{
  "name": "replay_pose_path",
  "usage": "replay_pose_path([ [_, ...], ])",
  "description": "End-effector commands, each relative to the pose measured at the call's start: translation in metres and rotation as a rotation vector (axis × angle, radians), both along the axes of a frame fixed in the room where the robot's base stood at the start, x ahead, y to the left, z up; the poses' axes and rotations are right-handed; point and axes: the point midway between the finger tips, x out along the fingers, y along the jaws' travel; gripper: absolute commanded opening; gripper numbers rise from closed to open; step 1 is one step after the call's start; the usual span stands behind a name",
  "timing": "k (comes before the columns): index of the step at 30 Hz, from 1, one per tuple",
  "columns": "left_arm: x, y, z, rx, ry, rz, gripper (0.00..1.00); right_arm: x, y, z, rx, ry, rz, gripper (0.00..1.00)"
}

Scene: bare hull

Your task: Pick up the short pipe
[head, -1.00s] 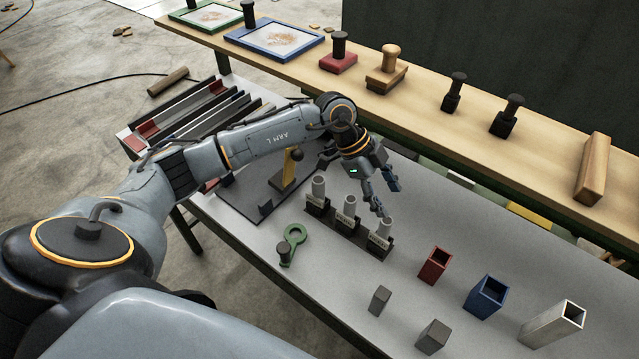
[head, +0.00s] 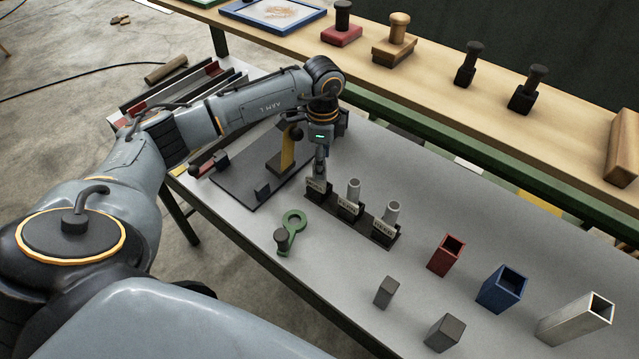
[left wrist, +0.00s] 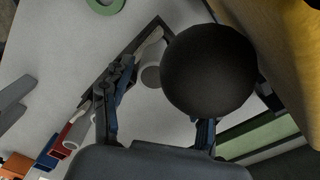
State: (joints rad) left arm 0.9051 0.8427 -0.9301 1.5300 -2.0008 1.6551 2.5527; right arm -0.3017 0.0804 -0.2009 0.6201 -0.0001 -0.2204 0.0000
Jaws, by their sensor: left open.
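A black rack (head: 375,234) holds upright grey pipes in labelled slots. The middle pipe (head: 353,189) and the right pipe (head: 392,212) stand clear. The left slot is mostly covered by my left gripper (head: 320,174), which points down over it and is open. In the left wrist view a round grey pipe end (left wrist: 151,77) shows between the spread fingers, with none closed on it. The labels are too small to read, so I cannot tell which pipe is the short one. My right gripper is not in view.
A stand with a yellow post (head: 284,160) and a dark ball (head: 295,132) is close beside my left gripper; the ball (left wrist: 208,70) looms in the wrist view.

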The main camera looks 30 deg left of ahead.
Motion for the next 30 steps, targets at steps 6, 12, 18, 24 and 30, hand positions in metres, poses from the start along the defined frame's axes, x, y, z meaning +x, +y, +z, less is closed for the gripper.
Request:
replay_pose_path([
  [6,-0.008,0.001,-0.031,0.000,0.001,0.000,0.59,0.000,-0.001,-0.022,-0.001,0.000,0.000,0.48],
  [12,-0.008,0.001,-0.050,0.000,0.000,-0.001,0.59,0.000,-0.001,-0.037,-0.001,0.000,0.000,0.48],
  [18,-0.008,0.000,-0.048,0.000,0.000,-0.001,0.59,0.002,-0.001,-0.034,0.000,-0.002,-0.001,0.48],
  [24,-0.008,0.000,-0.048,-0.001,0.000,-0.001,0.18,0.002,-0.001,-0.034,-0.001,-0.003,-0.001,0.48],
  [30,-0.008,0.000,-0.048,-0.001,0.000,-0.001,0.00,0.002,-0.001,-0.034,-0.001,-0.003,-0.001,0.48],
])
